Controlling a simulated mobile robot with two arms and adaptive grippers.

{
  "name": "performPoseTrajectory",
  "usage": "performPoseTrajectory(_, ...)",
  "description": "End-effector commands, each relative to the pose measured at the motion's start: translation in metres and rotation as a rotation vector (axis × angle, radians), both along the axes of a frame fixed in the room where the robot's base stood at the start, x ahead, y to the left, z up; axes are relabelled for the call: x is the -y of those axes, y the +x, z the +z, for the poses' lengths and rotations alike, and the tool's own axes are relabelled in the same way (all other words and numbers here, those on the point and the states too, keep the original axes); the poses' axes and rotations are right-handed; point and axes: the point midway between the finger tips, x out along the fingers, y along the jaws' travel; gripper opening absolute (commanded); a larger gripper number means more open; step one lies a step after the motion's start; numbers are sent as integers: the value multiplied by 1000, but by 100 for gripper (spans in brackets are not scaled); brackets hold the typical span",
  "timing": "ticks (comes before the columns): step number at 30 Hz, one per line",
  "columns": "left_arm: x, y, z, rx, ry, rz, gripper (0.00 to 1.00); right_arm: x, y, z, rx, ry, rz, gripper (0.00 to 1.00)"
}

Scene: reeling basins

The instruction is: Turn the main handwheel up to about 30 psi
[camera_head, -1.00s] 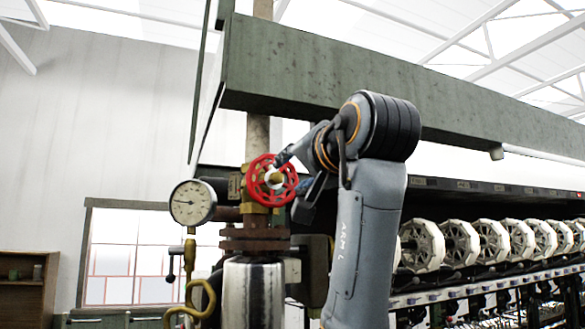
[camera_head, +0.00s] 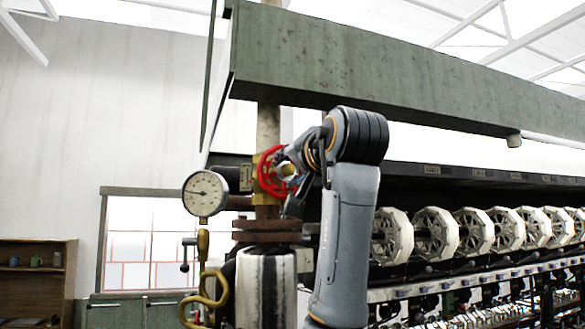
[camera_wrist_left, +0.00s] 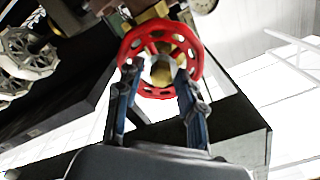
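The red main handwheel (camera_head: 268,172) sits on a brass valve on the vertical pipe and is seen partly edge-on in the head view. In the left wrist view the handwheel (camera_wrist_left: 128,50) faces me, with its pale hub in the middle. My left gripper (camera_head: 289,171) is at the face of the wheel. In the left wrist view my left gripper (camera_wrist_left: 160,76) has its two fingers spread, with tips at the wheel on either side of the hub; whether they touch it is unclear. A round gauge (camera_head: 205,193) has its needle pointing left; its numbers are too small to read.
A green beam (camera_head: 390,75) runs above my arm. A row of pale reels (camera_head: 435,231) stands on the right. A curved brass pipe (camera_head: 205,290) and a steel cylinder (camera_head: 266,285) are below the valve. A window and a wooden shelf (camera_head: 35,285) are behind on the left.

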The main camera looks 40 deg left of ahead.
Motion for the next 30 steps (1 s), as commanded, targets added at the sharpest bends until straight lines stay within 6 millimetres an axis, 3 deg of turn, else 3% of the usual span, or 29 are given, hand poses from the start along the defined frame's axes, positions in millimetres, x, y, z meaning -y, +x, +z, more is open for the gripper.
performPoseTrajectory(1, 0, 0, 0, 0, 0, 0, 23, 0, 0, 0, 0, 0, 0, 42)
performPoseTrajectory(5, 0, 0, 0, 0, -1, -1, 0, 0, 0, 0, 0, 0, 0, 42)
performPoseTrajectory(11, 1, 1, -1, 64, -35, -2, 0, 0, 0, -1, 0, 0, -1, 42)
performPoseTrajectory(30, 1, 1, -2, 933, -491, 0, 0, 0, 0, 0, 0, 0, -1, 42)
